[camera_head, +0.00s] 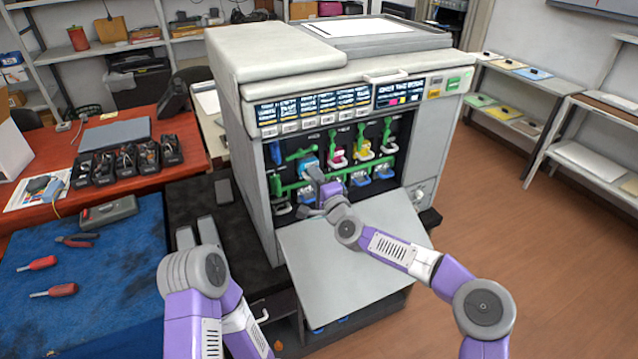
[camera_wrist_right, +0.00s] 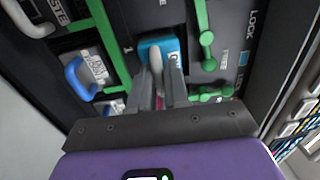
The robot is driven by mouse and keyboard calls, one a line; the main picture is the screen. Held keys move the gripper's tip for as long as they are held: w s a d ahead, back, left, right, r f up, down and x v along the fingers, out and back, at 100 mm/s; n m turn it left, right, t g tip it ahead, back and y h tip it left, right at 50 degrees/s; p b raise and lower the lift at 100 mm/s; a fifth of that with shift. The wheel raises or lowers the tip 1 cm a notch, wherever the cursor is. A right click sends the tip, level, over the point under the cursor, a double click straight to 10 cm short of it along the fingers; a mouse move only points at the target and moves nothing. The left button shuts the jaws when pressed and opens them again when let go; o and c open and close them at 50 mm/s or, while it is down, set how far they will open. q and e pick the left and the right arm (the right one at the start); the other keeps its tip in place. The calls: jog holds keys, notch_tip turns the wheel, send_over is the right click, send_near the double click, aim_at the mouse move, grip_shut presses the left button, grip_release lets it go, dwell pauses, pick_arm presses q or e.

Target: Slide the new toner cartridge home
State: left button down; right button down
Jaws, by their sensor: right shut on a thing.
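The cyan toner cartridge (camera_head: 308,165) sits in the slot row of the open printer (camera_head: 262,190). Its blue front face, marked C, shows in the right wrist view (camera_wrist_right: 150,46). My right gripper (camera_wrist_right: 165,88) is shut on the pale handle of this cartridge, and it shows in the head view (camera_head: 316,178) in front of the slot. How deep the cartridge sits cannot be told. The magenta cartridge (camera_head: 338,154) and yellow cartridge (camera_head: 362,148) stand to its right. My left arm is at the lower left, its jaw state unclear.
Green levers (camera_head: 300,154) stand above the slots, and a green bar (camera_head: 290,188) runs below. Blue-handled containers (camera_head: 359,179) sit under it. The printer's lowered front door (camera_head: 350,265) lies beneath my right arm. A blue mat (camera_head: 100,270) with tools is at left.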

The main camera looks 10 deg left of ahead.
jog(key=c, duration=1)
grip_release()
jog(key=shift+f, duration=0.15)
jog(key=o, duration=0.3)
jog(key=shift+b, duration=0.35)
jog(key=shift+b+v, duration=2.2)
jog(key=shift+v, duration=1.25)
